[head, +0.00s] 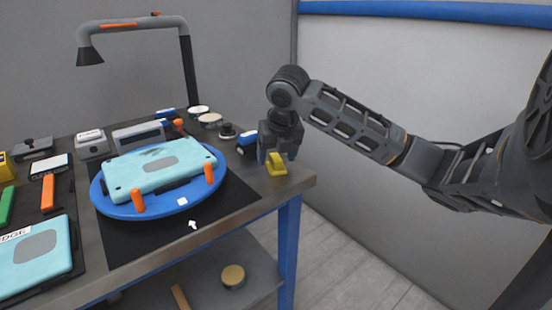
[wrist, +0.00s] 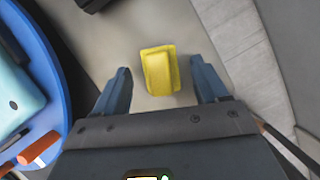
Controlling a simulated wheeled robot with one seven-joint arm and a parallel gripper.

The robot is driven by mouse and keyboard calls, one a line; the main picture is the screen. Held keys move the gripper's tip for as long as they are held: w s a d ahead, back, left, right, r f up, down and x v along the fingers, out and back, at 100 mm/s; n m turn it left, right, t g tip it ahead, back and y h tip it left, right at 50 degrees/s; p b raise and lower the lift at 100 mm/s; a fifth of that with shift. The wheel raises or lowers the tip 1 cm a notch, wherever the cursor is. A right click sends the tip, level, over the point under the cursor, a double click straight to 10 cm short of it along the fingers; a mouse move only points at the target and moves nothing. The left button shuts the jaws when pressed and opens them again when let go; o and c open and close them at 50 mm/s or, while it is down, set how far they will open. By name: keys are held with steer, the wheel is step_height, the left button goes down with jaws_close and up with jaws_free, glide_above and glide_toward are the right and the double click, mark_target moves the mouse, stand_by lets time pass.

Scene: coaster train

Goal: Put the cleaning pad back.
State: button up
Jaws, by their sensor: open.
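The yellow block, which I take to be the cleaning pad (head: 276,165), lies on the grey bench top near its right corner. In the wrist view the yellow pad (wrist: 159,71) sits ahead of and between my fingers, with a gap on each side. My gripper (head: 276,153) is above the pad, pointing down, and partly hides it in the head view. In the wrist view my gripper (wrist: 163,85) is open, with nothing held between its blue-grey fingers. I cannot tell how high the fingertips are above the bench.
A blue round turntable (head: 165,208) with orange clamps holds a light-blue casing (head: 160,168) left of my gripper. A blue-and-white box (head: 247,140) and a dark knob-like piece (head: 227,131) stand behind. The bench edge and a wall are close on the right.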

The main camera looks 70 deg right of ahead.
steer(key=v, duration=1)
steer(key=shift+r, duration=0.2)
steer(key=shift+a, duration=0.1)
